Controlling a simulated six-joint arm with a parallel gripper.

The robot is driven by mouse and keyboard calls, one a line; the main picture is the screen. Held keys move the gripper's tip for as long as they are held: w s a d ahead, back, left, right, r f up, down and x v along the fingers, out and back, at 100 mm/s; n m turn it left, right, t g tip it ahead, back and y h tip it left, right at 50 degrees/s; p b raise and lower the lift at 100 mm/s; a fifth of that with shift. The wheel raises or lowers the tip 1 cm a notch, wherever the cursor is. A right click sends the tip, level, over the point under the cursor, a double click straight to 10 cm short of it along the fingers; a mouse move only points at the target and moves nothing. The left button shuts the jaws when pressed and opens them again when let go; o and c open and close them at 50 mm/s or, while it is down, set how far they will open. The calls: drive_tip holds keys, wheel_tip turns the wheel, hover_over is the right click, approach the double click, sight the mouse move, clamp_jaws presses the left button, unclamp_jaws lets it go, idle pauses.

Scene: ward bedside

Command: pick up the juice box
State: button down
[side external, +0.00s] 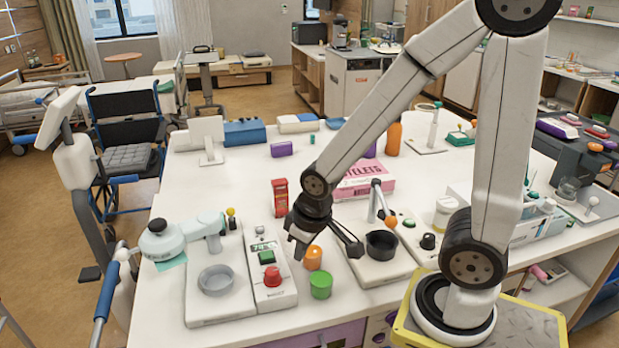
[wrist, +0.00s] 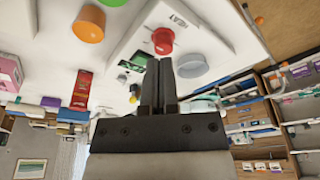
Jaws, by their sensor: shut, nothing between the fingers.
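The juice box appears to be the small upright red carton (side external: 280,197) on the white counter, behind the heater unit and left of the pink tablets box. It also shows at the left of the wrist view (wrist: 81,90), apart from my fingers. My gripper (side external: 299,250) points down in front of the carton, above the counter near the orange cup. In the wrist view its two fingers (wrist: 160,78) are together with nothing between them, and a red button lies beyond their tips. No contact with the carton shows.
A heater unit with a red button (side external: 272,276) and a grey dish (side external: 216,280) stand left of my gripper. An orange cup (side external: 313,258), a green cup (side external: 320,285) and a dark pot (side external: 381,245) are close by. The pink box (side external: 364,180) stands right of the carton.

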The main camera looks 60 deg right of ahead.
idle(0.4)
drive_tip(key=shift+c, duration=0.2)
unclamp_jaws()
drive_tip(key=shift+r, duration=0.1)
